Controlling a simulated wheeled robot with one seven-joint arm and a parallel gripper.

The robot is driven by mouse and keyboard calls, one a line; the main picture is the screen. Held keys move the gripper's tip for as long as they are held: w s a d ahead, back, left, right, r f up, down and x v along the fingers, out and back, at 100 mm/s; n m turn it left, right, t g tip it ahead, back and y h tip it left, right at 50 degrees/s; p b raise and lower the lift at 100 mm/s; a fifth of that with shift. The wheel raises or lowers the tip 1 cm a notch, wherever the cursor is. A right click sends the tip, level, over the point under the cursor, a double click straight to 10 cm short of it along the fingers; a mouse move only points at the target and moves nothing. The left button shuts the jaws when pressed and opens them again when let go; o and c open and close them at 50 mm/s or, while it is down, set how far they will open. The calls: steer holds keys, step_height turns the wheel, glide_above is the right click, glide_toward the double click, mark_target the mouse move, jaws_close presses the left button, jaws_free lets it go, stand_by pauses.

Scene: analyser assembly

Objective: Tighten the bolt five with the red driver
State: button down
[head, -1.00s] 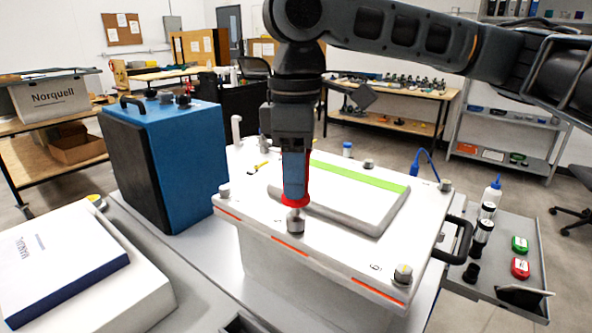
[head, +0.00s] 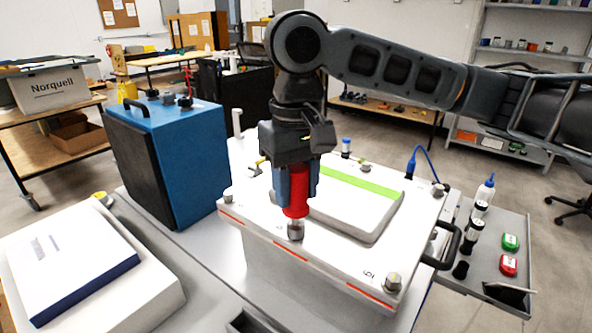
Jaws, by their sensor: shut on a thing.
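My gripper (head: 296,192) points straight down over the front edge of the white analyser lid (head: 262,214). It is shut on the red driver (head: 298,188), which stands upright between the two fingers. The driver's lower end is at the silver bolt (head: 296,231) in the middle of the front edge. It looks in line with the bolt, but I cannot tell how firmly it sits on it. No number for this bolt is readable. Another bolt (head: 392,281) is at the front right corner beside a printed mark that looks like a 6. A further bolt (head: 228,196) is at the front left.
A blue box (head: 190,150) stands left of the lid. A raised white panel with a green stripe (head: 357,184) lies just behind the driver. A black handle (head: 450,247) juts out at right. A grey side tray (head: 478,265) holds bottles and small coloured items.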

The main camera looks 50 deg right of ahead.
steer(key=m+p, duration=0.2)
steer(key=m, duration=0.1)
steer(key=m+p, duration=0.1)
steer(key=m, duration=0.1)
steer(key=shift+r+p, duration=0.25)
steer(key=shift+p, duration=0.1)
steer(key=shift+f+m, duration=0.25)
steer(key=shift+m, duration=1.05)
steer(key=c, duration=0.7)
jaws_free()
steer(key=shift+c, duration=0.2)
jaws_close()
